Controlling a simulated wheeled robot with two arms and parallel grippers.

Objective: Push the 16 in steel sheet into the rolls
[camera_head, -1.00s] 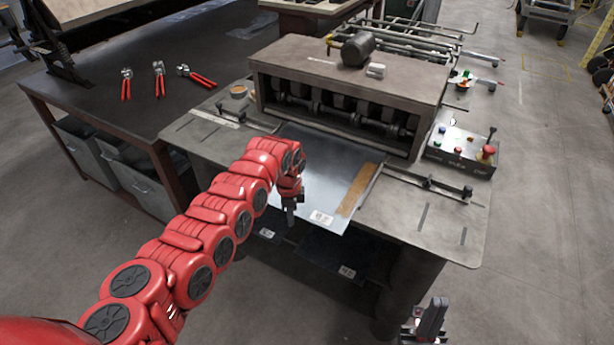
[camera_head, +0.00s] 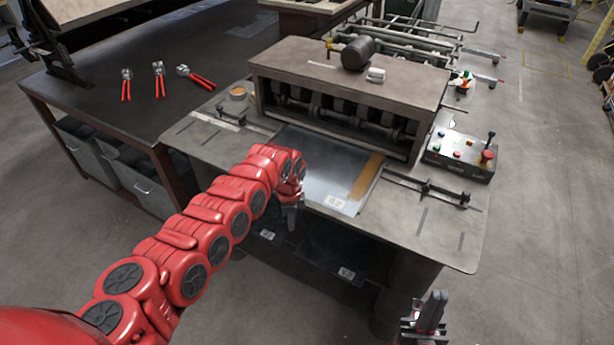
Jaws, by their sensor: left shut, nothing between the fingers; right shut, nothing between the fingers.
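The steel sheet (camera_head: 325,172) lies flat on the machine's table, with a white label near its front edge and a tan strip along its right side. Its far edge is at the dark opening of the rolls (camera_head: 335,119); how far in it sits is hidden. My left gripper (camera_head: 291,217) is shut and empty, pointing down at the sheet's front left corner. I cannot tell whether it touches the edge. My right gripper (camera_head: 428,315) is shut and empty, low in front of the machine, apart from the sheet.
A control box (camera_head: 461,155) with coloured buttons stands right of the rolls. Guide bars (camera_head: 428,188) lie on the table either side of the sheet. Labelled sheets (camera_head: 335,250) lie on a shelf below. A dark bench (camera_head: 110,75) at left holds red-handled tools (camera_head: 196,77).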

